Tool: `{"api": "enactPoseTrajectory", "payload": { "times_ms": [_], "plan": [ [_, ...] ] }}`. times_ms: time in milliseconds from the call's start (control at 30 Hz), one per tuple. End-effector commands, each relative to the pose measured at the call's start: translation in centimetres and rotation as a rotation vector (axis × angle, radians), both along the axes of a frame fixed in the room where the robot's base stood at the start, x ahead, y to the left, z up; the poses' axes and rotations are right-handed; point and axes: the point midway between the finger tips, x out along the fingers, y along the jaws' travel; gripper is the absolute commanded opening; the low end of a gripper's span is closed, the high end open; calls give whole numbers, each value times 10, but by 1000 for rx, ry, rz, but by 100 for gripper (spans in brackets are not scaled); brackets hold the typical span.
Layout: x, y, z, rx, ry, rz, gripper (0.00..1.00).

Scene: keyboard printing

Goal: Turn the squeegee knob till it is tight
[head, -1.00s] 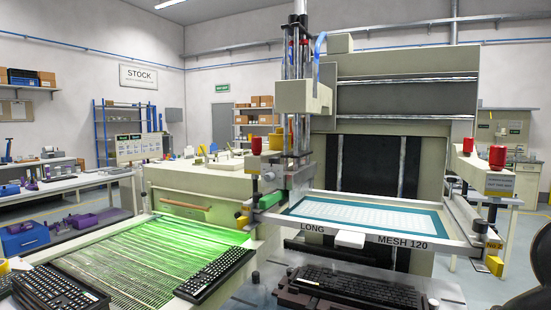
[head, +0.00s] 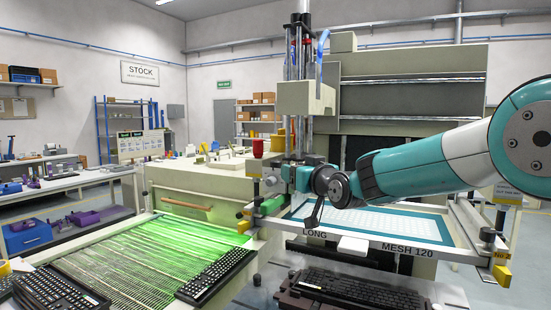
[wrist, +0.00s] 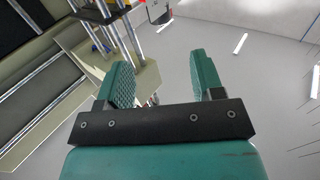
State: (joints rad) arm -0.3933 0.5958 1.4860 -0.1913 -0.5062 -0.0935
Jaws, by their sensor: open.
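My gripper (head: 287,174) reaches in from the right in the head view, at the squeegee carriage beneath the press head. Its green, ridged fingers stand apart in the wrist view (wrist: 155,70), and nothing is clearly held between them. My wrist hides part of the carriage.
The teal-bordered screen frame (head: 408,252) lies below my arm. Vertical rods (head: 301,55) and the cream press head (head: 306,98) stand above the carriage. A red knob (head: 257,148) is close on the left. A black keyboard (head: 365,293) sits in front.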

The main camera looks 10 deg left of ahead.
Motion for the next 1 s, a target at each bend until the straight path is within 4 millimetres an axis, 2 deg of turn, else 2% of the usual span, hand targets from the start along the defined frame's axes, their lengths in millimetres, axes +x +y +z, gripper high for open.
{"api": "enactPoseTrajectory", "payload": {
  "times_ms": [200, 500, 700, 1000],
  "plan": [
    [39, 24, 4, -2, 3, 0, 61],
    [79, 50, 3, -1, 3, 0, 61],
    [98, 61, 4, -2, 3, 0, 61],
    [108, 67, 0, -2, 3, 0, 61]
  ]
}}
